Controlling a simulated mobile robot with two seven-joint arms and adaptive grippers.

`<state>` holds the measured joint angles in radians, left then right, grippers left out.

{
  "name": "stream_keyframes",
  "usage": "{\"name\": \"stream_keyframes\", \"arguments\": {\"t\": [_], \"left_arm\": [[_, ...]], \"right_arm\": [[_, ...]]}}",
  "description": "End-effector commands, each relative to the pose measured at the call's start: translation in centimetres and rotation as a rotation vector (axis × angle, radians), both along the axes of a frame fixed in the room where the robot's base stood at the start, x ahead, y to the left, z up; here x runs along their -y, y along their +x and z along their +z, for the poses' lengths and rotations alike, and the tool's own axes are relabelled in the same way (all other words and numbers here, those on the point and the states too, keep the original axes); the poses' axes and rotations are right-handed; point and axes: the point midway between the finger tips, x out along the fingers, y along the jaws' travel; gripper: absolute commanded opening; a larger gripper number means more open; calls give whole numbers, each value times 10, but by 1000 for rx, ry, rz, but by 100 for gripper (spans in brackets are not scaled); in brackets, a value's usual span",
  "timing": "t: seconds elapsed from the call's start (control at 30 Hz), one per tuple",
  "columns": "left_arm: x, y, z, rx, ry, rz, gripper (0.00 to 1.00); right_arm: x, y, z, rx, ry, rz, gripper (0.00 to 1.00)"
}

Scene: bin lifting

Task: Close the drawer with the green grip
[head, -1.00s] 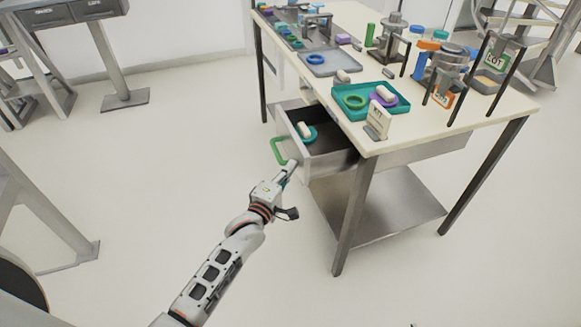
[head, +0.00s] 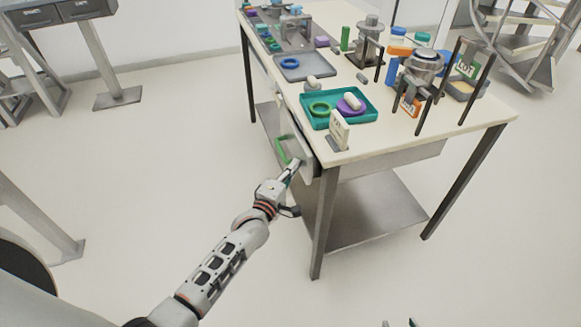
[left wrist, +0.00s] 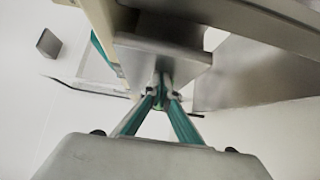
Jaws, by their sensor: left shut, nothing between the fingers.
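The drawer (head: 305,158) under the table's left side has a light grey front with a green grip (head: 283,148). It is almost in, with its front standing slightly out from the table, and its inside is hidden. My left gripper (head: 293,167) is shut and empty, with its fingertips at the drawer front, just right of the green grip. In the left wrist view, the teal fingers (left wrist: 161,95) come together at the grey drawer front (left wrist: 160,62); contact looks likely. Small dark tips (head: 399,323) at the bottom edge may be my right gripper; too little shows.
The table (head: 400,150) holds a teal tray (head: 366,119) with rings, a small sign (head: 339,130), a grey tray (head: 300,68) and metal stands. A table leg (head: 323,225) stands right of my left gripper. The floor left of it is clear.

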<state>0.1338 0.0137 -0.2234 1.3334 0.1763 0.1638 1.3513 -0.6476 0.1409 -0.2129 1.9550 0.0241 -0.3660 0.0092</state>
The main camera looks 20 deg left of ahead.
Motion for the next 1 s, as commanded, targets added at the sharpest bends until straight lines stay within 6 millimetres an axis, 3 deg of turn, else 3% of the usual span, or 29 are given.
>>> {"name": "stream_keyframes", "arguments": {"t": [0.5, 1.0], "left_arm": [[54, 36, -1, 0, -1, -1, 0], [64, 43, 2, 3, 0, -3, 0]], "right_arm": [[0, 0, -7, 4, -6, 3, 40], [2, 3, -7, 8, -12, 0, 40]]}}
